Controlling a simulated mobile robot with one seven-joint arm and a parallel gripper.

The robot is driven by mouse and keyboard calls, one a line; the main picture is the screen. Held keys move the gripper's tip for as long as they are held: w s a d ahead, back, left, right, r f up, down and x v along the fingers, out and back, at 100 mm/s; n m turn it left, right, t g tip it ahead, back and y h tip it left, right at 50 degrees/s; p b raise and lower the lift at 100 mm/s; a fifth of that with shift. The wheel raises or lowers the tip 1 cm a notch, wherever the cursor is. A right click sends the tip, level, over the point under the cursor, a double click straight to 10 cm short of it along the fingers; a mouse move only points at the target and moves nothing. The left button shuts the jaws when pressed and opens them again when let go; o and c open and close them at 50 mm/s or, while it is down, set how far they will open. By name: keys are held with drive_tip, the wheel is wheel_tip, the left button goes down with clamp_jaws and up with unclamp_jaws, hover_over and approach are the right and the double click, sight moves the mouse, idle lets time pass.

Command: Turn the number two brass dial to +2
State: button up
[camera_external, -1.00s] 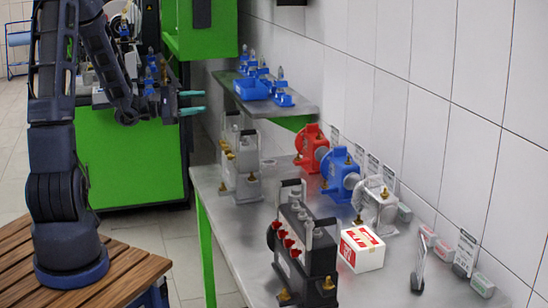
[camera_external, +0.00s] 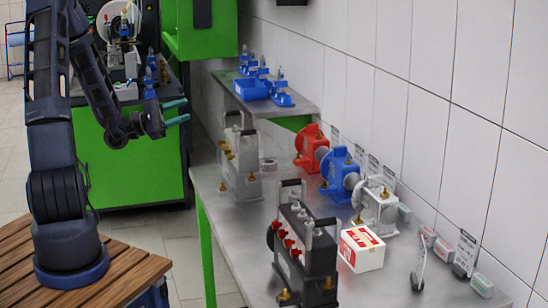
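A grey pump unit (camera_external: 240,172) with a black handle on top stands on the far part of the metal bench. Small brass dials (camera_external: 229,154) sit along its upper left side; they are too small here to tell their numbers or settings. My gripper (camera_external: 180,112) has two teal fingertips, apart from each other with nothing visible between them. It is in the air in front of the green cabinet, left of and above the grey unit, touching nothing.
A dark unit (camera_external: 318,262) with red knobs stands nearer on the bench, beside a white-and-red box (camera_external: 361,249). Red (camera_external: 309,148) and blue (camera_external: 338,172) pumps line the wall side. A shelf (camera_external: 300,110) holds blue parts. Bare metal lies around the grey unit.

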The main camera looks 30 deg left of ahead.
approach(225, 147)
drive_tip(key=x, duration=0.7)
drive_tip(key=shift+w, duration=0.3)
drive_tip(key=shift+a, duration=0.1)
clamp_jaws()
